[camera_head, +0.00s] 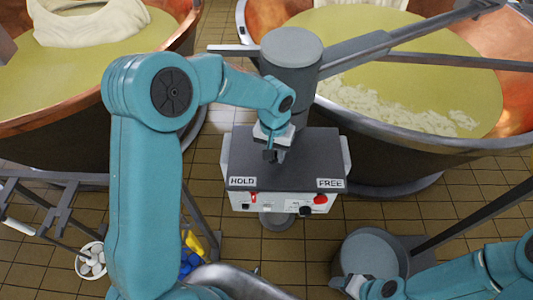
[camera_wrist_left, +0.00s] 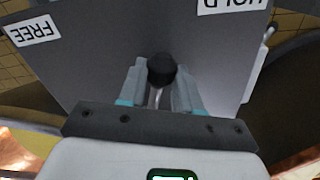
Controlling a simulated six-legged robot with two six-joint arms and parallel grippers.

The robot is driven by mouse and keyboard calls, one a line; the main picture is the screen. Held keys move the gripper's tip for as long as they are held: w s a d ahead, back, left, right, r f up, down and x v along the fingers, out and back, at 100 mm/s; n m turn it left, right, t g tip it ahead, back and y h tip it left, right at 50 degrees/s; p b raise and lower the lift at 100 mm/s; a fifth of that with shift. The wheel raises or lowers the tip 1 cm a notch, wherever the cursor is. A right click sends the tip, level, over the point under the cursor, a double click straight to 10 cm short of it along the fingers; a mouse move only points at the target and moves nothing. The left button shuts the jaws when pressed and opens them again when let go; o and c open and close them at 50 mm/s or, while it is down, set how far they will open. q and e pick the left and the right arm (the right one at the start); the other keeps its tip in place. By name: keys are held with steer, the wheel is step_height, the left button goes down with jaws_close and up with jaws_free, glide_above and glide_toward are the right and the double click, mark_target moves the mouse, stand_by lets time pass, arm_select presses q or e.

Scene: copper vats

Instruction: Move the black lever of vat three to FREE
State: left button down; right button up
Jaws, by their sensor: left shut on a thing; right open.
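The control box (camera_head: 300,172) of the vat has a dark grey top with a HOLD label (camera_head: 242,182) at its front left and a FREE label (camera_head: 330,183) at its front right. My left gripper (camera_head: 272,155) is over the left-middle part of this top. In the left wrist view the black knob of the lever (camera_wrist_left: 161,69) and its thin metal stem show between the fingers, and the gripper is shut on it. In the head view the gripper hides the lever, so its exact tilt cannot be told. My right gripper (camera_head: 358,288) is open, low at the bottom right, away from the box.
Copper vats with yellow liquid stand at the left (camera_head: 70,70) and right (camera_head: 430,85). A grey post (camera_head: 291,50) with beams rises behind the box. The box front has a red button (camera_head: 320,199) and a black knob (camera_head: 305,210). A round grey stool-like thing (camera_head: 368,252) is below right.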

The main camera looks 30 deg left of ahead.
arm_select(q)
steer(key=w+d+n+b, duration=0.1)
steer(key=d+n, duration=0.1)
steer(key=d+n+b, duration=0.1)
steer(key=d+n, duration=0.1)
steer(key=w+d+n+b, duration=0.1)
steer(key=d+n+b, duration=0.1)
steer(key=shift+w+f, duration=0.1)
steer(key=shift+w, duration=0.25)
steer(key=n, duration=0.1)
steer(key=w+d+n, duration=0.1)
steer(key=shift+w+d+n, duration=0.25)
steer(key=shift+n, duration=0.15)
steer(key=shift+w+d+n, duration=0.55)
steer(key=shift+w+n, duration=0.35)
steer(key=shift+n, duration=0.1)
steer(key=c, duration=1)
jaws_free()
steer(key=shift+o, duration=1.1)
steer(key=shift+w, duration=0.1)
